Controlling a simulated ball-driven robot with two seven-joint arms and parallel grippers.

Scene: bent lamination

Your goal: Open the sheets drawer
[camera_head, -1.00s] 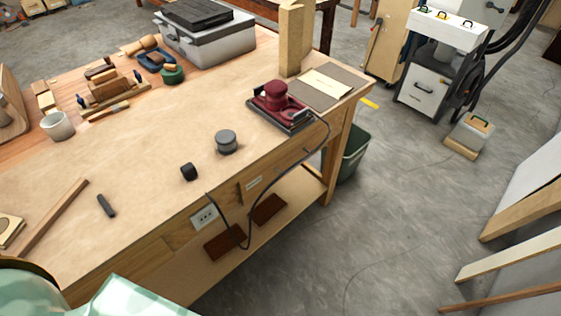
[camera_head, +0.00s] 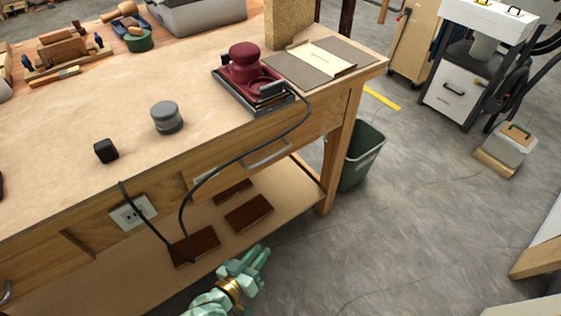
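The drawer (camera_head: 232,174) is in the front of the wooden workbench and looks shut. A pale label (camera_head: 205,175), partly covered by a black cable, is on its left part. A grey bar handle (camera_head: 267,153) is on its front, right of the label. My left gripper (camera_head: 262,268), mint green with a gold band at the wrist, is at the bottom middle, below and in front of the drawer. Its fingers look apart, with nothing between them. It is apart from the handle. My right gripper is not in view.
A socket (camera_head: 133,211) is at the left. Dark blocks (camera_head: 248,213) lie on the lower shelf. A green bin (camera_head: 362,155) stands right of the bench leg.

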